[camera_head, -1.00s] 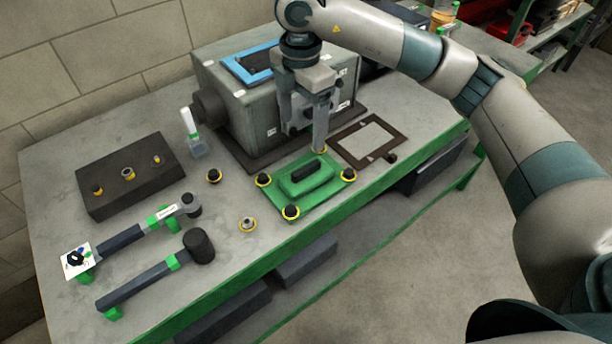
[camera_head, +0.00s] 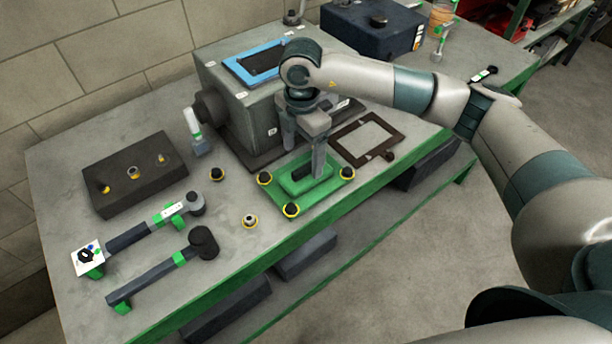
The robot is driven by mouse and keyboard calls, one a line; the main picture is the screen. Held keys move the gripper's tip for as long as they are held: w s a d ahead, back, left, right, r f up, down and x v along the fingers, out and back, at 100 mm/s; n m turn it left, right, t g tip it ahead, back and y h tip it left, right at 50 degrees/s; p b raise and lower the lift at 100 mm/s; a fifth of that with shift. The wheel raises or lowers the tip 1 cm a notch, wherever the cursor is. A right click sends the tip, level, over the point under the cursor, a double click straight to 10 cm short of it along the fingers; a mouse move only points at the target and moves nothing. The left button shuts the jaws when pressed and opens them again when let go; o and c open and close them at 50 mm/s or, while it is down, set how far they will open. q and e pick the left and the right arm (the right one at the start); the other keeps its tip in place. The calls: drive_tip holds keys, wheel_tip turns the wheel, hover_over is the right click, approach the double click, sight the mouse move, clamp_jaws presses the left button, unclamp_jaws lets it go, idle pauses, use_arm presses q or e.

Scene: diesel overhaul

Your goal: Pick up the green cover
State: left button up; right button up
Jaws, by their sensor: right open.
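The green cover (camera_head: 325,191) lies flat on the workbench near its front edge. My right gripper (camera_head: 304,166) is open and points down over the cover. One finger is in front of the raised middle, near the handle, and the other is behind it to the left. The gripper hides part of the handle, so I cannot tell whether the fingers touch it. My left gripper is out of view.
A grey engine block (camera_head: 238,112) with a blue-framed opening stands behind the cover. A brown gasket frame (camera_head: 342,143) lies to the right. A ratchet (camera_head: 130,237), a mallet (camera_head: 150,282) and a dark block (camera_head: 125,197) lie to the left. A loose ringed fitting (camera_head: 250,221) is nearby.

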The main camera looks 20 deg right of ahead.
sight(306, 166)
drive_tip(key=shift+s+d+f+p, duration=0.1)
drive_tip(key=shift+d+f+p, duration=0.05)
drive_tip(key=shift+f+p, duration=0.3)
drive_tip(key=f, duration=0.1)
drive_tip(key=f+p, duration=0.2)
drive_tip(key=shift+s+d+f, duration=0.15)
drive_tip(key=shift+d+f, duration=0.1)
drive_tip(key=shift+f, duration=0.4)
drive_tip(key=shift+c, duration=0.7)
drive_tip(key=shift+r, duration=0.1)
drive_tip(key=c, duration=1.3)
drive_tip(key=shift+o, duration=0.2)
drive_tip(key=shift+r, duration=0.1)
